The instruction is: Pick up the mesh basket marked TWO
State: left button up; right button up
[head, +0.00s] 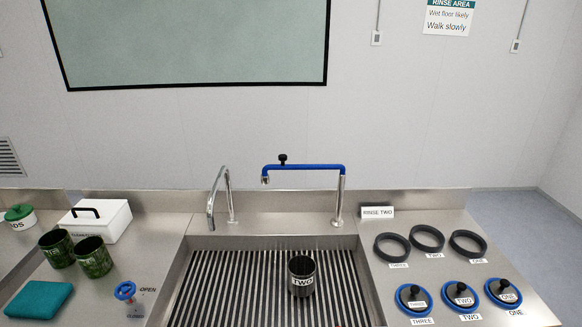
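The mesh basket marked TWO (301,277) stands upright on the slatted rack of the sink, a little right of its middle. Neither of my grippers shows in the head view, so nothing is seen touching the basket.
The sink's slatted rack (235,285) is otherwise clear. A blue-topped faucet (305,168) and a chrome faucet (227,195) rise behind it. Right are black rings (427,238) and blue-rimmed lids (461,296). Left are green cups (93,257), a white box (97,220) and a blue valve handle (125,290).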

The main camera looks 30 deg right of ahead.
aim_at(301, 269)
jog(key=i, duration=0.15)
jog(key=i+j+z, duration=0.2)
jog(key=z, duration=0.2)
jog(key=i+j+z, duration=0.3)
jog(key=z, duration=0.15)
